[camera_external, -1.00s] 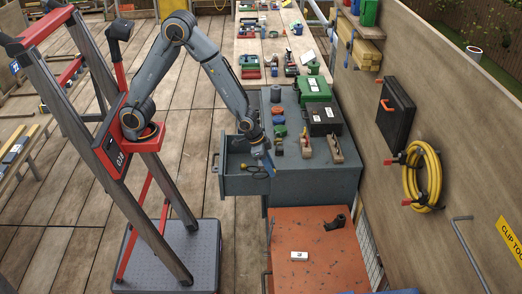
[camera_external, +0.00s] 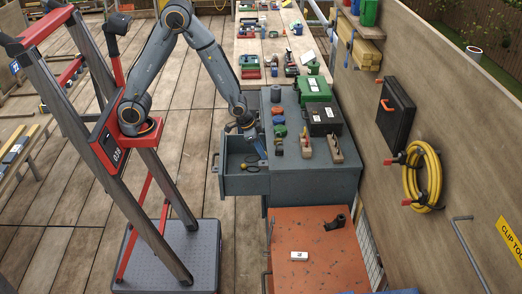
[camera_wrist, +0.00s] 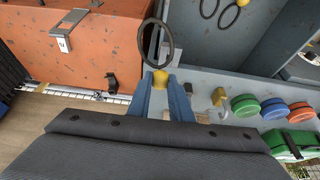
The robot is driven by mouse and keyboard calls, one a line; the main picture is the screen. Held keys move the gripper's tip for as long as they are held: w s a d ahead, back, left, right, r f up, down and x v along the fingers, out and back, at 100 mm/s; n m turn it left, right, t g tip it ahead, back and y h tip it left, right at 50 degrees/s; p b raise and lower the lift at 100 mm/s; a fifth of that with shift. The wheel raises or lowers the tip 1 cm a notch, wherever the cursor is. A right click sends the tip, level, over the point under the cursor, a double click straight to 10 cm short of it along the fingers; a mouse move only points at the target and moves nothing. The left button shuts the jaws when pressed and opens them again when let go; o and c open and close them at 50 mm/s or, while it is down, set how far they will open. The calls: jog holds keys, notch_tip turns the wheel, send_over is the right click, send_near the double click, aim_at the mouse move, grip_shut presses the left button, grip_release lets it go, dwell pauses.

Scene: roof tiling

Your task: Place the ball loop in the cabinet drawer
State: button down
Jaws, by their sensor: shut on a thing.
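My gripper (camera_wrist: 165,84) is shut on a ball loop, a yellow ball (camera_wrist: 160,78) with a thin black ring (camera_wrist: 146,43) standing out beyond the blue fingertips. In the external view my gripper (camera_external: 238,128) is above the back part of the open grey cabinet drawer (camera_external: 232,184); the held loop is too small to make out there. Another black ring with a yellow ball (camera_external: 250,167) lies in the drawer. In the wrist view, black rings (camera_wrist: 230,18) and a bit of yellow show inside the grey drawer at the top right.
The grey cabinet top (camera_external: 315,182) carries tape rolls (camera_external: 279,120), wooden planes (camera_external: 335,148), a green case (camera_external: 313,88) and a black case (camera_external: 324,118). An orange cabinet (camera_external: 325,255) stands in front. Plank floor is open left of the drawer.

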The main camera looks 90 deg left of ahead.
jog(key=shift+s, duration=0.25)
jog(key=s+a+r+n+y+p, duration=0.1)
jog(key=a+r+n+p, duration=0.2)
jog(key=a, duration=1)
jog(key=s+a+r+n+y+p, duration=0.1)
jog(key=s+a+r+n+p, duration=0.3)
jog(key=a, duration=0.8)
jog(key=w+f+t+b, duration=0.1)
jog(key=w+f+b, duration=0.1)
jog(key=w, duration=0.6)
jog(key=w+f+b, duration=0.2)
jog(key=w, duration=0.6)
jog(key=w+f+t+b, duration=0.1)
jog(key=w+f+b, duration=0.1)
jog(key=w, duration=0.6)
jog(key=shift+a+f+m+t, duration=0.2)
jog(key=shift+f+m+t, duration=0.1)
jog(key=shift+f+m, duration=0.1)
jog(key=shift+w+f+b, duration=0.25)
jog(key=shift+f+b, duration=0.4)
jog(key=shift+f, duration=0.2)
jog(key=shift+w+f+b, duration=0.25)
jog(key=shift+f+b, duration=0.35)
jog(key=shift+f, duration=0.2)
jog(key=shift+w+a+b, duration=0.15)
jog(key=shift+w+b, duration=0.05)
jog(key=shift+b, duration=0.15)
jog(key=shift+y+b, duration=0.3)
jog(key=shift+b, duration=0.15)
